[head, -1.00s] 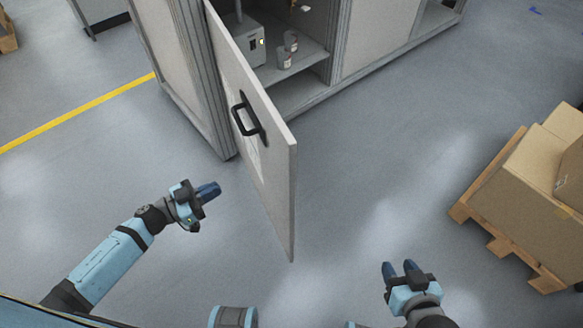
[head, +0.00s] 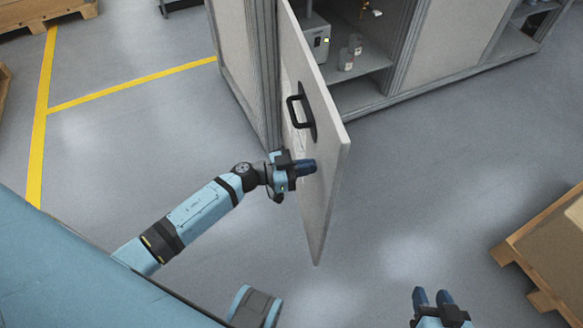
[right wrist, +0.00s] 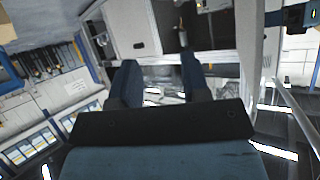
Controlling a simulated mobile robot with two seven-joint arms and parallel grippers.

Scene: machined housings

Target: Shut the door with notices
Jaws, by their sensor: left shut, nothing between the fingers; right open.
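The door with notices (head: 328,150) stands open from the grey cabinet (head: 450,50) in the head view, its free edge towards me. A black handle (head: 300,112) is on its outer face. Pale notices show only in part on that face, behind the handle and my left gripper. My left gripper (head: 308,167) is shut and empty, its fingertips at the outer face below the handle; I cannot tell whether they touch it. My right gripper (head: 433,298) is open and empty at the bottom right, apart from the door. Its fingers also show in the right wrist view (right wrist: 157,80).
Inside the cabinet are a grey box (head: 316,42) and small containers (head: 346,58). A pallet with cardboard boxes (head: 560,250) is at the right. Yellow lines (head: 130,85) mark the floor at left. The floor right of the door is clear.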

